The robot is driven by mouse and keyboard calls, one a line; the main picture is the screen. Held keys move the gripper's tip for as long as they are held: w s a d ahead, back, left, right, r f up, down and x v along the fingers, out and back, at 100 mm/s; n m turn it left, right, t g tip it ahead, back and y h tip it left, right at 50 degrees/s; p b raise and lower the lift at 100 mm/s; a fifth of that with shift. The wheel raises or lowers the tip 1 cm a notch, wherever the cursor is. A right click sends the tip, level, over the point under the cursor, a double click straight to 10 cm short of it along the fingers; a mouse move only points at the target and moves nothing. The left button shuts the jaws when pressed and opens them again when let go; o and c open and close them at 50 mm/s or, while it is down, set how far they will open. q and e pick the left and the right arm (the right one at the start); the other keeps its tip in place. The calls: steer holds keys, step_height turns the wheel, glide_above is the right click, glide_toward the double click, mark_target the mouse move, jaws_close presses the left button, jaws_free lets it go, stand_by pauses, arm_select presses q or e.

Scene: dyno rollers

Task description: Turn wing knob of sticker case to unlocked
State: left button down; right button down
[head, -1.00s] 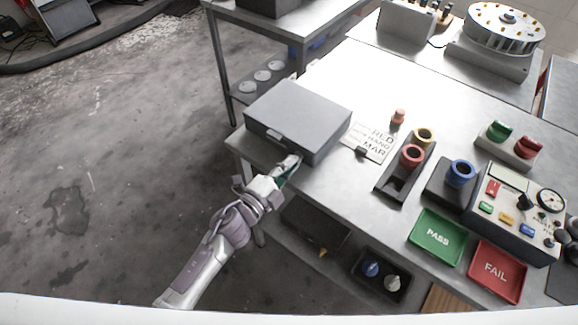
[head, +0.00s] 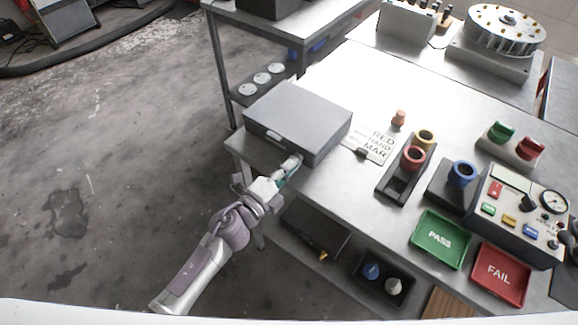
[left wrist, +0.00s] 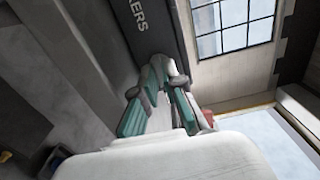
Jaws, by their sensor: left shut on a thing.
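The sticker case (head: 298,112) is a grey box with a closed lid at the left front corner of the metal table. In the left wrist view its dark front face (left wrist: 135,18) shows the white letters "ERS". My left gripper (head: 292,163) is at the case's front, toward its right end. In the left wrist view my left gripper (left wrist: 163,72) has its teal-padded fingers shut close against the front face. The wing knob is mostly hidden between the fingers, so its angle cannot be told. My right gripper is not in view.
A clipboard card (head: 370,143) lies right of the case. Farther right are a black holder with red and yellow rings (head: 402,170), a green PASS tray (head: 440,240), a red FAIL tray (head: 500,272) and a control box (head: 520,215). A shelf lies below the table.

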arm_select(q)
steer(key=c, duration=1.5)
jaws_free()
steer(key=shift+c, duration=0.2)
steer(key=v, duration=1.2)
